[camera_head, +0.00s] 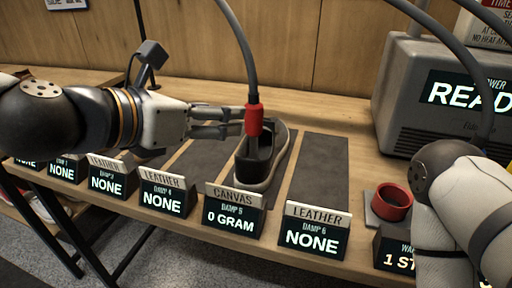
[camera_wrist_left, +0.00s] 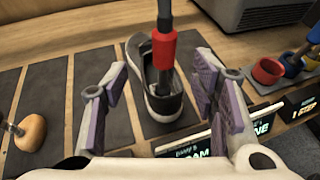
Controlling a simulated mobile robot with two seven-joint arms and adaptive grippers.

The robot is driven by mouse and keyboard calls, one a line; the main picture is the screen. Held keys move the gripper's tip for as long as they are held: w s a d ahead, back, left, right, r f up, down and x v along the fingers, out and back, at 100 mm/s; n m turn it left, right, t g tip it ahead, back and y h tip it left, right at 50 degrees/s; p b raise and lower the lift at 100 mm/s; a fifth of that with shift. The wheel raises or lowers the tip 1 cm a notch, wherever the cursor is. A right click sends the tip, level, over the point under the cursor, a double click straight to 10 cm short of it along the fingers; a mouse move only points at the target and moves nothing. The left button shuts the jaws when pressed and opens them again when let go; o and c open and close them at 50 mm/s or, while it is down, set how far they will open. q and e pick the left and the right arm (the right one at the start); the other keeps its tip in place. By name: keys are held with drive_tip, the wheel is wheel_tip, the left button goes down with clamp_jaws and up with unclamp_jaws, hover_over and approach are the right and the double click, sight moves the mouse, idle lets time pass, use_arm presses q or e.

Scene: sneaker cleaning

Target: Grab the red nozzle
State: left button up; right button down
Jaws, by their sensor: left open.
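The red nozzle (camera_head: 254,120) hangs upright at the end of a grey hose (camera_head: 243,50), its lower end at the opening of a dark sneaker (camera_head: 270,165). My left gripper (camera_head: 233,121) reaches in from the left with its fingers pointing at the nozzle. In the left wrist view the purple-padded fingers stand wide apart, and the nozzle (camera_wrist_left: 164,48) shows between them, a gap on each side. The gripper is open and empty. Of my right arm only links show at the right; its gripper is out of view.
The sneaker stands on one of several dark mats (camera_head: 321,172) on the wooden bench. Label displays (camera_head: 234,209) line the front edge. A red ring-shaped cup (camera_head: 391,202) stands at the right. A grey machine (camera_head: 420,95) fills the back right. A second grey hose (camera_head: 440,30) arches above it.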

sight(248, 114)
use_arm(q)
drive_tip(key=w+d+f+b, duration=0.1)
drive_tip(key=w+d+f, duration=0.1)
drive_tip(key=shift+w+d+f, duration=0.25)
drive_tip(key=shift+d+f, duration=0.05)
drive_tip(key=shift+f, duration=0.1)
drive_tip(key=x, duration=0.4)
drive_tip(key=r+x, duration=0.1)
drive_tip(key=x, duration=0.2)
drive_tip(key=shift+w+d+r+b, duration=0.1)
drive_tip(key=shift+w+d+b, duration=0.05)
drive_tip(key=shift+b, duration=0.15)
drive_tip(key=shift+r, duration=0.1)
use_arm(e)
drive_tip(key=s+f, duration=0.1)
drive_tip(key=s+f+g, duration=0.1)
drive_tip(key=s, duration=0.1)
drive_tip(key=shift+d+f, duration=0.1)
drive_tip(key=shift+f, duration=0.1)
use_arm(q)
clamp_jaws()
